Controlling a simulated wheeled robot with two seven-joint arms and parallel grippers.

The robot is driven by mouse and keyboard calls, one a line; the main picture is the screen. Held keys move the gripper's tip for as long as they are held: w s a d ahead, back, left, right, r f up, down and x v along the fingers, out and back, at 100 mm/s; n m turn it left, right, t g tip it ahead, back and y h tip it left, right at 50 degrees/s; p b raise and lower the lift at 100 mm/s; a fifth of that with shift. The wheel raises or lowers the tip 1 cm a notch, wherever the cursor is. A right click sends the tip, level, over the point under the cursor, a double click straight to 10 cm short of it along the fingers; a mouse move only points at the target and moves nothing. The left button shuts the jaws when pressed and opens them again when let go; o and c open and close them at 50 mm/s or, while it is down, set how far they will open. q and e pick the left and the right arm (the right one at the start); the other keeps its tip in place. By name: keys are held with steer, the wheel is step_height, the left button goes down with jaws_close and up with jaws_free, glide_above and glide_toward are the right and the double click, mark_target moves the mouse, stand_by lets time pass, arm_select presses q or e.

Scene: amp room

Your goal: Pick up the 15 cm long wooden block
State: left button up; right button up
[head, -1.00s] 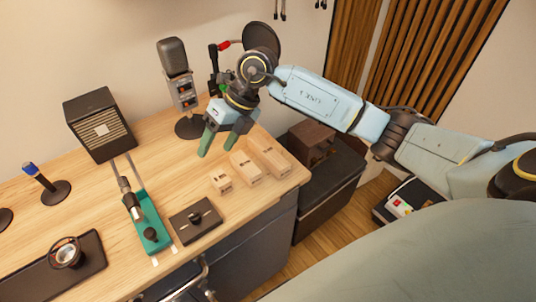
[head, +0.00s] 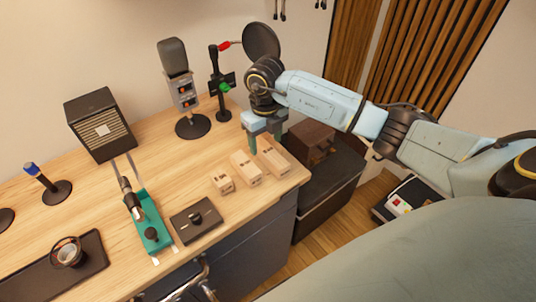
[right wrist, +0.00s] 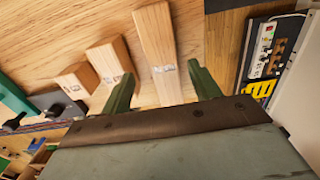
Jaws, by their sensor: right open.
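Three pale wooden blocks lie side by side near the table's right edge: a short one (head: 222,184), a middle one (head: 246,169) and the longest one (head: 273,160) at the right. The labels are too small to read for length. My right gripper (head: 266,145) is open and points down above the far end of the longest block. In the right wrist view the longest block (right wrist: 158,40) lies between the two green fingers (right wrist: 163,82), with a gap on each side. The middle block (right wrist: 108,58) is left of the left finger. My left gripper is not in view.
A microphone (head: 180,88) and a stand with a red-tipped arm (head: 219,85) are at the back. A black box with a knob (head: 196,220) and a green device (head: 152,225) sit left of the blocks. A brown box (head: 312,143) stands beyond the table's right edge.

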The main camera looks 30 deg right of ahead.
mark_target(268, 150)
steer(key=f, duration=0.4)
steer(key=shift+s+d, duration=0.25)
steer(key=shift+f, duration=0.4)
